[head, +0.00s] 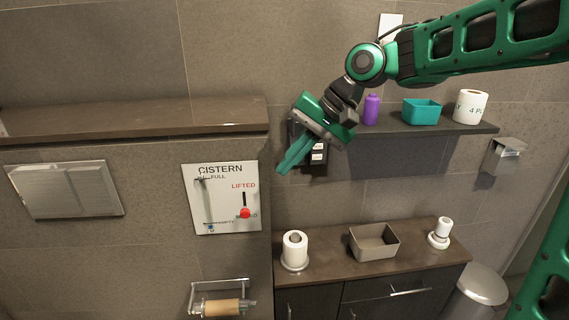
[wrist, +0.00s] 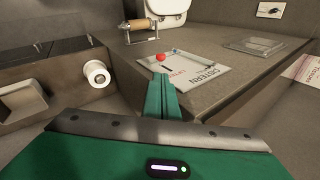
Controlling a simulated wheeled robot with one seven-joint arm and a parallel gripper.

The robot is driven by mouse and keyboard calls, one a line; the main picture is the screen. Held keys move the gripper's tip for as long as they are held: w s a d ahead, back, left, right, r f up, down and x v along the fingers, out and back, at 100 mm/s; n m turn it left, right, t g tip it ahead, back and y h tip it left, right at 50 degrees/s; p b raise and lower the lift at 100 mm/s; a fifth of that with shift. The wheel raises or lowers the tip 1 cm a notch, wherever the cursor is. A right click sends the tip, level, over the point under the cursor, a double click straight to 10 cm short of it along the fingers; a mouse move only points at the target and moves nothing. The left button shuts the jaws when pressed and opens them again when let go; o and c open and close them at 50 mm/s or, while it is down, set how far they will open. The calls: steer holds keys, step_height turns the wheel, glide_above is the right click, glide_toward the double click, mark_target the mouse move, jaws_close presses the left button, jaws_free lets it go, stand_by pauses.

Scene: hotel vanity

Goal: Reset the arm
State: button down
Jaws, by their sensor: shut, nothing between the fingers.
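My green arm reaches in from the upper right of the head view. My gripper (head: 284,168) hangs in the air in front of the wall, left of the shelf and above the vanity counter. Its two green fingers are together with nothing between them. In the wrist view the closed fingers (wrist: 161,97) point towards the white cistern panel (wrist: 183,72), and appear apart from it. In the head view the cistern panel (head: 222,215), with a red knob (head: 245,213), is left of and below the gripper.
A shelf (head: 435,129) right of the gripper holds a purple bottle (head: 371,109), a teal box (head: 422,111) and a paper roll (head: 470,106). The counter (head: 330,272) below bears a roll (head: 295,250), a grey bin (head: 374,243) and a white item (head: 440,234). A ledge (head: 130,119) juts out left.

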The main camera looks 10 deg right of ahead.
steer(key=s+d+f+m+h, duration=0.1)
steer(key=s+d+f+h, duration=0.3)
steer(key=d, duration=0.6)
steer(key=s+d+f+m+h, duration=0.1)
steer(key=s+d+f, duration=0.3)
steer(key=d, duration=0.7)
steer(key=s+d+f+g, duration=0.1)
steer(key=s+d+f, duration=0.1)
steer(key=s+d, duration=0.3)
steer(key=s+d+f+m+g+h, duration=0.1)
steer(key=s+d+f, duration=0.2)
steer(key=s, duration=1.1)
steer(key=d, duration=0.2)
steer(key=shift+s+d+h, duration=0.2)
steer(key=shift+d+h, duration=0.1)
steer(key=shift+w+f, duration=0.2)
steer(key=shift+w, duration=0.45)
